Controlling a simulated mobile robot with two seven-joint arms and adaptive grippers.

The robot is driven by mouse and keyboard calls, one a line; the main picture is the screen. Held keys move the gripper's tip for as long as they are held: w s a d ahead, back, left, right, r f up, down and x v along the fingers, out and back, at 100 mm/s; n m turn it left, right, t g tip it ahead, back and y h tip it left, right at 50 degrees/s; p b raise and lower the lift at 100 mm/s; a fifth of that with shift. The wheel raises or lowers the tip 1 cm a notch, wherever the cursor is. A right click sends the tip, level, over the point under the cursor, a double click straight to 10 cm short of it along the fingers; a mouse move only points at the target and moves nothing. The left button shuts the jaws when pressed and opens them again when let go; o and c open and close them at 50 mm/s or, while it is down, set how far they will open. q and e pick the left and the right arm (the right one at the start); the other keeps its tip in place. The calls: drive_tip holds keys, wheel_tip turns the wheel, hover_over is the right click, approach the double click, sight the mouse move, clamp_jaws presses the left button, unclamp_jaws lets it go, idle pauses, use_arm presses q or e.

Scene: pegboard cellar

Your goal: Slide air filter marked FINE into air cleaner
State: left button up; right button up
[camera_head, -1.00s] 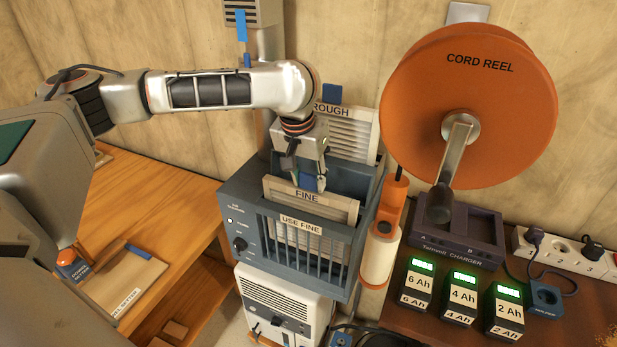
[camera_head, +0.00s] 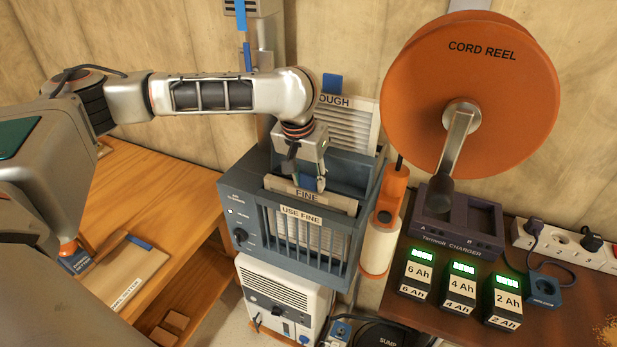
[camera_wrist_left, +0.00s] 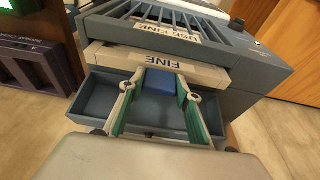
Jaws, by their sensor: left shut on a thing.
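The air filter marked FINE (camera_head: 335,202) stands upright, partly down in the front slot of the blue-grey air cleaner (camera_head: 237,200), behind its grille with the USE FINE label. Its top edge and FINE label still show above the cleaner's front. My left gripper (camera_head: 311,184) is shut on the filter's blue tab from above. In the left wrist view the green-padded fingers (camera_wrist_left: 161,100) sit on both sides of the blue tab, with the filter (camera_wrist_left: 205,71) beyond them. The filter marked ROUGH (camera_head: 352,122), partly hidden by my arm, stands behind the cleaner. My right gripper is not in view.
An orange cord reel (camera_head: 420,100) with a crank hangs close on the right. An orange-and-white cylinder (camera_head: 380,245) stands beside the cleaner. A charger (camera_head: 458,237) and three batteries (camera_head: 461,282) stand on the right table. A wooden bench (camera_head: 165,200) is at left.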

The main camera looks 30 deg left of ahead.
sight(308, 186)
use_arm(q)
drive_tip(key=shift+f, duration=1.9)
idle(2.8)
drive_tip(key=o, duration=1.7)
drive_tip(key=shift+c, duration=0.2)
drive_tip(key=shift+r, duration=3)
drive_tip(key=shift+s, duration=0.1)
